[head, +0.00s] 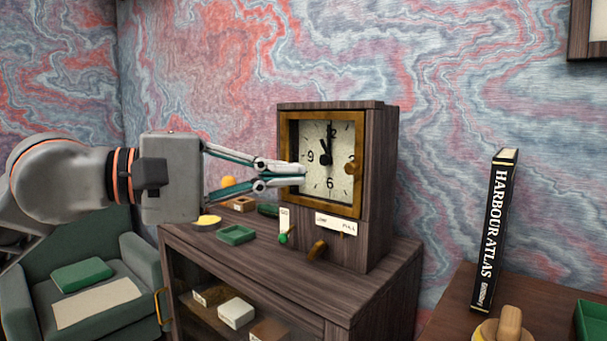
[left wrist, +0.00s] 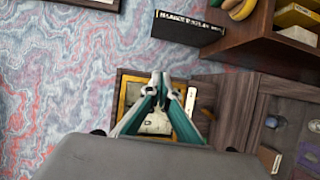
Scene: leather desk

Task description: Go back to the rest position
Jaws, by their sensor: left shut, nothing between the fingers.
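My left gripper (head: 300,176) comes in from the left in the head view. It is shut and empty, its fingertips in front of the left part of the clock face. The clock (head: 378,150) has a dark wooden case, a brass-coloured frame and a knob at the right of its face. In the left wrist view the gripper (left wrist: 161,76) points at the clock (left wrist: 121,99) and hides part of its face. Whether the fingertips touch the clock I cannot tell. My right gripper is in neither view.
The clock stands on a dark wooden cabinet (head: 375,290) with a small green tray (head: 236,235) and other small items. A black book, Harbour Atlas (head: 494,230), stands on a desk (head: 445,310) at the right. A green armchair (head: 140,265) is at the left.

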